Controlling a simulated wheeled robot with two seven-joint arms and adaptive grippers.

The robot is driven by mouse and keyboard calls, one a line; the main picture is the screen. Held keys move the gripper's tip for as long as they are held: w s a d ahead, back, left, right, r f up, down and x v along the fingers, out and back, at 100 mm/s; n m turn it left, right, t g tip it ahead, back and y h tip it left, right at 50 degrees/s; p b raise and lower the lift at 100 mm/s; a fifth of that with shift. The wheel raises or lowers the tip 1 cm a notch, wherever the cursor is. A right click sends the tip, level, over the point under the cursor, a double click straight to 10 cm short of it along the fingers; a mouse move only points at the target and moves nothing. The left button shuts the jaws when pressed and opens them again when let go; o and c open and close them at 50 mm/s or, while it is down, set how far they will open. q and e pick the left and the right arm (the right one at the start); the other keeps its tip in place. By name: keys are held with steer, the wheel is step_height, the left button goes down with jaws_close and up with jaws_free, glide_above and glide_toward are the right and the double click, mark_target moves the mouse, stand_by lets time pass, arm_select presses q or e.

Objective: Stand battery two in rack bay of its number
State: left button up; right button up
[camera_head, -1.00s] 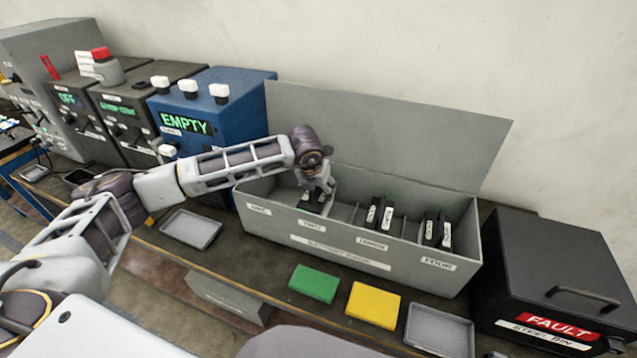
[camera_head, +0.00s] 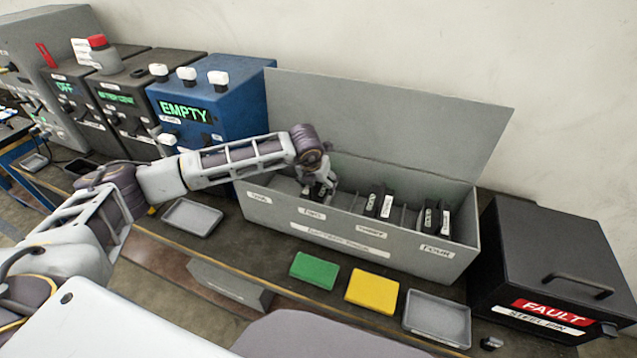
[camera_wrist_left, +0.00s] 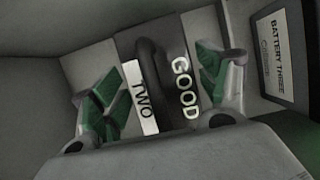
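Battery two (camera_wrist_left: 183,57), a dark block with a black handle and labels reading "TWO" and "GOOD", lies between my left gripper's green-padded fingers in the left wrist view. My left gripper (camera_wrist_left: 168,78) is open, with gaps between its fingers and the handle. In the head view my left gripper (camera_head: 314,193) reaches down into the grey rack (camera_head: 345,241) at the bay labelled two, largely hiding the battery there. Whether the battery rests on the bay floor is hidden. My right gripper is not in view.
Dark batteries stand in the rack's bays three (camera_head: 379,203) and four (camera_head: 436,221). The rack's raised back panel (camera_head: 390,125) is behind my gripper. In front lie a green pad (camera_head: 314,270), a yellow pad (camera_head: 372,291) and grey trays (camera_head: 437,318). A black fault bin (camera_head: 550,265) stands right.

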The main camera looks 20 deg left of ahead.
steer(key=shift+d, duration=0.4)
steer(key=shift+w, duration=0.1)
arm_select(q)
steer(key=shift+s+r, duration=0.15)
steer(key=shift+r, duration=0.3)
steer(key=b+v, duration=0.1)
steer(key=v, duration=0.9)
steer(key=shift+b, duration=0.3)
steer(key=shift+s+r, duration=0.3)
steer(key=shift+r, duration=0.2)
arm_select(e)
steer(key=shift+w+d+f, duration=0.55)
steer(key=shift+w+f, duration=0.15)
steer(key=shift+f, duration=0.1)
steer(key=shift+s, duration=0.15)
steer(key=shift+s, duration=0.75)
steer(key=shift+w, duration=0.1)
